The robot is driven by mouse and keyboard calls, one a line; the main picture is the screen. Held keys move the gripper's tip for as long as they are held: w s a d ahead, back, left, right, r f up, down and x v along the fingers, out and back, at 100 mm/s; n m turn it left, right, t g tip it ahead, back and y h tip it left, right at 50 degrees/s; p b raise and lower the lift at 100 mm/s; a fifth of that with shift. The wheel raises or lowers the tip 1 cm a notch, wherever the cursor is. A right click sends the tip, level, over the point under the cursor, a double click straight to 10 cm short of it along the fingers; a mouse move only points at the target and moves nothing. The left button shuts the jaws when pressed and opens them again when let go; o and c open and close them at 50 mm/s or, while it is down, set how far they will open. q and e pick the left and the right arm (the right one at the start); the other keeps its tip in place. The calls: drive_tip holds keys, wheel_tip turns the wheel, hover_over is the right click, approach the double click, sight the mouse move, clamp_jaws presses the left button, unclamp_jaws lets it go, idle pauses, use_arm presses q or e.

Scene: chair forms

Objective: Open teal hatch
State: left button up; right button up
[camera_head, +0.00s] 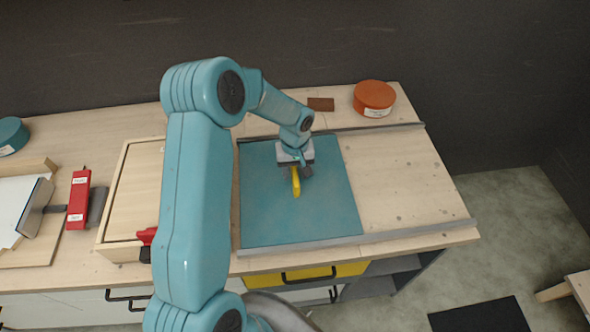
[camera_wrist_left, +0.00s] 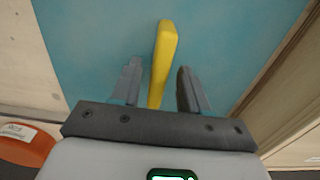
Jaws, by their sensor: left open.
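The teal hatch (camera_head: 300,215) is a flat square panel lying between two grey rails on the wooden bench. A yellow handle (camera_head: 297,184) stands on it near its middle. My left gripper (camera_head: 295,172) is over the hatch at the handle. In the left wrist view the open fingers (camera_wrist_left: 158,88) stand on either side of the yellow handle (camera_wrist_left: 163,60), with a gap to each side. The teal surface (camera_wrist_left: 95,45) fills the background there. My left arm hides part of the bench left of the hatch. My right gripper is not in view.
An orange round tin (camera_head: 374,97) and a small brown block (camera_head: 320,104) are at the back. Bare bench (camera_head: 400,180) lies right of the hatch between the rails. A wooden tray (camera_head: 125,195) and a red tool (camera_head: 78,200) are left.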

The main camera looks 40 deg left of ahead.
use_arm(q)
drive_tip(key=shift+w+a+f, duration=0.1)
drive_tip(key=shift+a+f, duration=0.05)
drive_tip(key=shift+f, duration=0.45)
drive_tip(key=shift+r, duration=0.1)
drive_tip(key=shift+c, duration=0.6)
clamp_jaws()
